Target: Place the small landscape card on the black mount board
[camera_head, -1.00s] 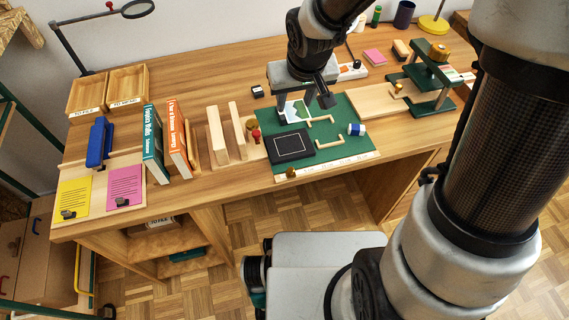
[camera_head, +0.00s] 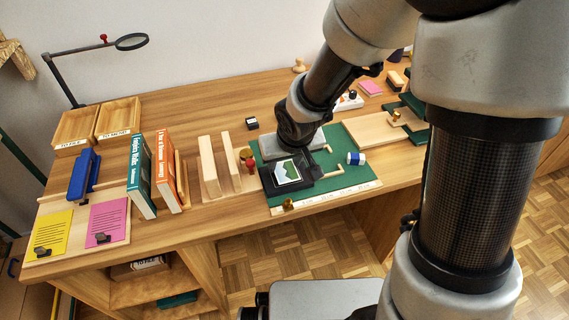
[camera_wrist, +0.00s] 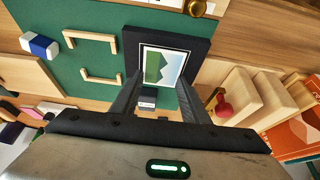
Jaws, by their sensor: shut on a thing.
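The small landscape card (camera_head: 287,171), white-bordered with green hills, lies over the black mount board (camera_head: 267,182). In the wrist view the card (camera_wrist: 164,66) is within the dark border of the board (camera_wrist: 196,47), slightly tilted relative to it. My gripper (camera_wrist: 150,97) is shut on a small grey-white piece (camera_wrist: 147,103) at the card's near edge, which looks like the card's tab. In the head view my gripper (camera_head: 299,172) is low over the board's right side. Whether the card touches the board or hovers just above it, I cannot tell.
The green mat (camera_head: 335,178) carries wooden corner pieces (camera_wrist: 92,38) and a blue-white eraser (camera_head: 355,158). A red-knobbed tool (camera_head: 251,165) and wooden bookends (camera_head: 209,168) stand just left of the board. A brass knob (camera_head: 288,204) sits at the mat's front edge.

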